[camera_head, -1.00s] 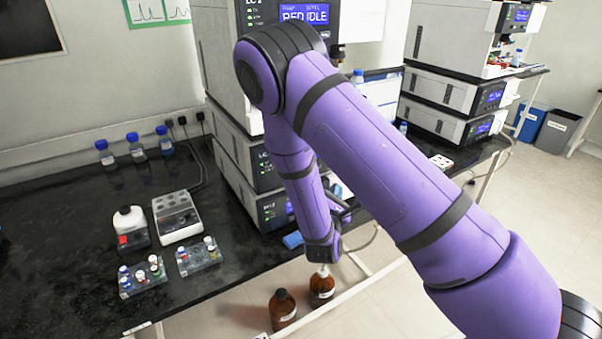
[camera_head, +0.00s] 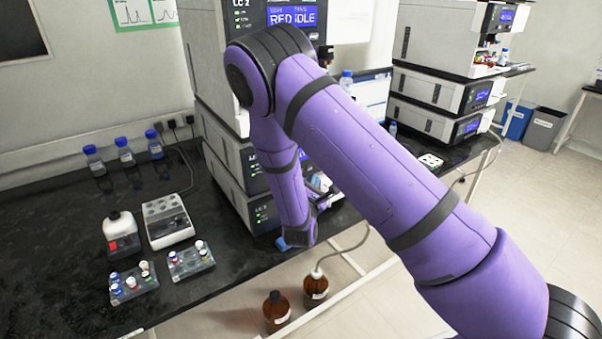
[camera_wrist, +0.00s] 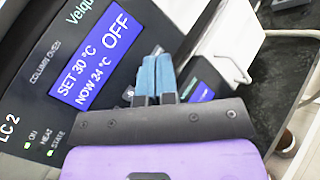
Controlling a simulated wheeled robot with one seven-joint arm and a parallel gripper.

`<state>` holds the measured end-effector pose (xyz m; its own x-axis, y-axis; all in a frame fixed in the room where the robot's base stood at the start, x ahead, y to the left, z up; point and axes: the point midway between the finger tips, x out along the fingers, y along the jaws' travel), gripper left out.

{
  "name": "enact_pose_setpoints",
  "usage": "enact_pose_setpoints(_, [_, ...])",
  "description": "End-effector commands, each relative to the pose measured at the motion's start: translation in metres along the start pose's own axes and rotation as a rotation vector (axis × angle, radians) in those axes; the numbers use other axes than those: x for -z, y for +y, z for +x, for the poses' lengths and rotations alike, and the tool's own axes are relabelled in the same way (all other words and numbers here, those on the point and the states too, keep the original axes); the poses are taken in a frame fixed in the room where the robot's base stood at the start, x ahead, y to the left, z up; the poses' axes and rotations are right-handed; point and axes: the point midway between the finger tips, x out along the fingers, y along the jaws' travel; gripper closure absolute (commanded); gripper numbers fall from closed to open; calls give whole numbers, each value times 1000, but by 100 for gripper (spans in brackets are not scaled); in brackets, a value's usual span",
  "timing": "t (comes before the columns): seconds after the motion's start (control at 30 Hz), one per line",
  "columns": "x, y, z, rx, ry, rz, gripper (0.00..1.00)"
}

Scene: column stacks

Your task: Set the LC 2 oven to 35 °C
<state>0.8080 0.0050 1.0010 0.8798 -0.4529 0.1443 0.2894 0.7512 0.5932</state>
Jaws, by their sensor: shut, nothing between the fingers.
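The column oven of LC 2 (camera_wrist: 40,100) fills the left of the wrist view, its front panel tilted in the picture. Its blue display (camera_wrist: 95,60) reads SET 30 °C, NOW 24 °C and OFF. Lamps marked ON, HEAT and STATE sit at the lower left. My gripper (camera_wrist: 156,60) is shut and empty, its two blue-tipped fingers together in front of the panel, right of the display. Part of a small dark button (camera_wrist: 128,93) shows beside the fingers; they hide the panel behind them. I cannot tell whether they touch it. In the head view my arm hides most of the oven.
The LC 2 stack (camera_head: 213,133) stands on the black bench (camera_head: 60,240). Vial racks (camera_head: 190,262) and blue-capped bottles (camera_head: 124,152) are at left. Brown bottles (camera_head: 276,312) stand below the bench edge. Another instrument stack (camera_head: 425,95) stands at right.

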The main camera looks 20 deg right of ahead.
Motion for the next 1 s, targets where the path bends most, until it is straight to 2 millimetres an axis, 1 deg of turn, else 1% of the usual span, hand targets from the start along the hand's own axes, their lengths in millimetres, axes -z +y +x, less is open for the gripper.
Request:
enact_pose_setpoints(0.1, [6,6,8,0,0,2,100])
enact_pose_setpoints(0.3, [11,11,15,0,0,0,100])
enact_pose_setpoints(1.0, [12,12,16,0,0,0,100])
